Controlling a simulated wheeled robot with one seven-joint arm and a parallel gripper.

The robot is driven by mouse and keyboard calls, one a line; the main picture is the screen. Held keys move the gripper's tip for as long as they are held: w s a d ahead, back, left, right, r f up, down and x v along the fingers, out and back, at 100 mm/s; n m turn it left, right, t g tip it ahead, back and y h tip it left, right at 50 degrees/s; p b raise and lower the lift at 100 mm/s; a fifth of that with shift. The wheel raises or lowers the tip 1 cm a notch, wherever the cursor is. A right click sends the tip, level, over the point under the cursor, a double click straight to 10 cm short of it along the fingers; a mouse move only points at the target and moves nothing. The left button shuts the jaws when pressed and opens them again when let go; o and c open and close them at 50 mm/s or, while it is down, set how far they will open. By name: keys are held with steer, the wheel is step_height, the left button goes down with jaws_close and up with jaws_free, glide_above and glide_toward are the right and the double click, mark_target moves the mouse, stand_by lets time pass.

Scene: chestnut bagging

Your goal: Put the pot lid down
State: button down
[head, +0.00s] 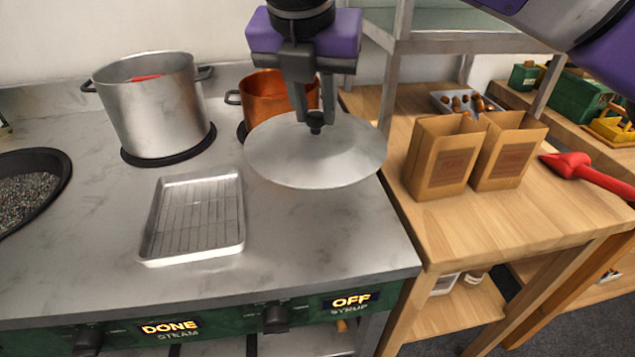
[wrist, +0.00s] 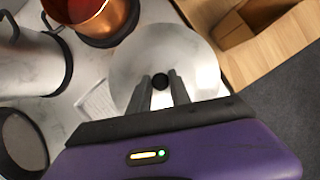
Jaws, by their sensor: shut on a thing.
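My gripper (head: 316,122) is shut on the black knob of the pot lid (head: 300,160), a wide round silver lid. In the head view the lid hangs over the right part of the steel stove top (head: 330,235), in front of the copper pot. I cannot tell whether its rim touches the surface. In the wrist view the lid (wrist: 160,50) spreads out beyond my fingers (wrist: 160,85), with the knob between them. The large silver pot (head: 155,105) stands uncovered on a burner at the back left. The copper pot (head: 265,95) is partly hidden behind the lid and gripper.
A steel tray with a wire rack (head: 195,215) lies left of the lid. A dark pan (head: 28,190) of grainy stuff is at the far left. Two paper bags (head: 440,160) and a red scoop (head: 570,168) stand on the wooden table to the right. The front right stove top is clear.

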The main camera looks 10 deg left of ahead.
mark_target(309, 146)
step_height(309, 146, down, 12)
steer(key=shift+r+b, duration=0.1)
steer(key=shift+b, duration=1.15)
steer(key=c, duration=1.2)
jaws_free()
steer(key=p+v, duration=0.2)
steer(key=v, duration=1)
steer(key=shift+s+p, duration=0.1)
steer(key=shift+p, duration=0.25)
